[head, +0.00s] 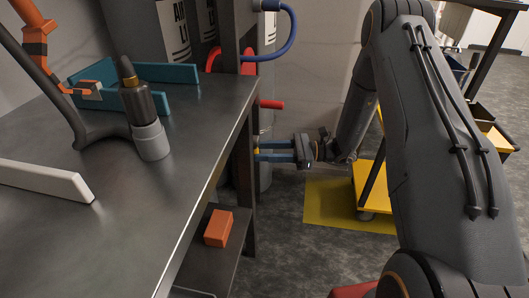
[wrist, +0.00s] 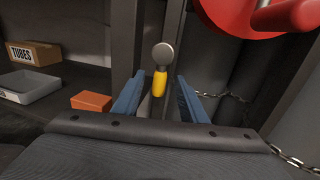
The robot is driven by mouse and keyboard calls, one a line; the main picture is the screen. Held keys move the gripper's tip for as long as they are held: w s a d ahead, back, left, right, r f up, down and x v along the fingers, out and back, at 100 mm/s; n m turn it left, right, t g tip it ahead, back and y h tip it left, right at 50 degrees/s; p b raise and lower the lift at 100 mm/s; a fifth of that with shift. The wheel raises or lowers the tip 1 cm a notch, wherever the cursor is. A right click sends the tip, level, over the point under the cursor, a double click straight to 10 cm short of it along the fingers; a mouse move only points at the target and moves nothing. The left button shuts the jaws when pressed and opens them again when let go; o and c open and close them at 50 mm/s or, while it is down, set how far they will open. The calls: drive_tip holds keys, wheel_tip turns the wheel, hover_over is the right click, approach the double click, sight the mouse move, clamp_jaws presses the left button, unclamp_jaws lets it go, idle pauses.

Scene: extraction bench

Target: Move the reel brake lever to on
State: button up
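A small lever with a yellow grip (wrist: 159,84) and a round grey end (wrist: 163,54) shows in the middle of the wrist view; I take it for the reel brake lever. My gripper (wrist: 160,92) is open, with one blue finger on each side of the yellow part. I cannot tell whether either finger touches it. In the head view my gripper (head: 262,150) is beside the bench's far right leg, and a bit of yellow (head: 257,150) shows at its fingertips. The lever's base and any on or off marking are not readable.
A red reel (wrist: 240,14) with a red handle is close at upper right, and a chain (wrist: 228,97) hangs below it. An orange block (head: 218,228) lies on the shelf under the bench (head: 200,150). A yellow cart (head: 370,180) stands right of my gripper.

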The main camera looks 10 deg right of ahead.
clamp_jaws()
drive_tip(key=shift+n, duration=0.3)
drive_tip(key=shift+w+d+r+n+t+h+p, duration=0.15)
drive_tip(key=shift+w+r+n+h+p, duration=0.45)
drive_tip(key=shift+n, duration=0.85)
drive_tip(key=shift+w+d+r+n+t+p, duration=0.15)
drive_tip(key=shift+w+n+p, duration=0.2)
drive_tip(key=shift+n+p, duration=0.85)
drive_tip(key=shift+w+d+r+n+t+h+p, duration=0.15)
drive_tip(key=shift+w+r+n+h+p, duration=0.25)
drive_tip(key=shift+n, duration=1.25)
drive_tip(key=shift+w+f, duration=0.1)
drive_tip(key=shift+f, duration=0.05)
unclamp_jaws()
